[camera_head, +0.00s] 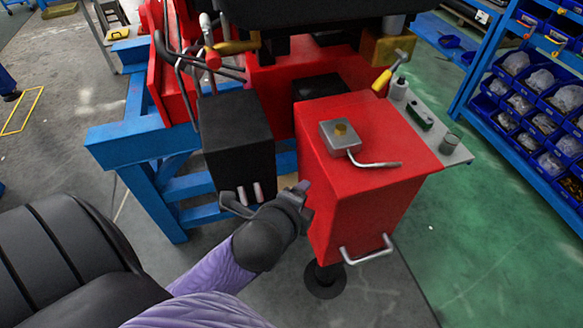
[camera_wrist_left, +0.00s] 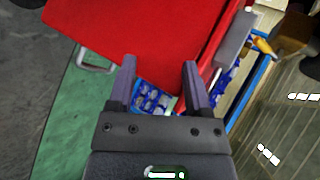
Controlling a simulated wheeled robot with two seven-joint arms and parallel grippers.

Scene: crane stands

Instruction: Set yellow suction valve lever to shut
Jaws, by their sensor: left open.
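I cannot tell which is the named suction valve lever. My left gripper (camera_head: 275,198) is low, in front of the black box and left of the red cabinet. In the left wrist view, the gripper (camera_wrist_left: 159,75) is open and empty, with the red cabinet (camera_wrist_left: 150,35) beyond its fingers. My right gripper is not in view.
A black box (camera_head: 238,145) stands on a blue frame (camera_head: 130,145) at left. A grey side shelf (camera_head: 430,130) holds small items. A blue rack of bins (camera_head: 530,110) stands at right. Green floor (camera_head: 480,220) is clear. A black seat (camera_head: 65,250) is at lower left.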

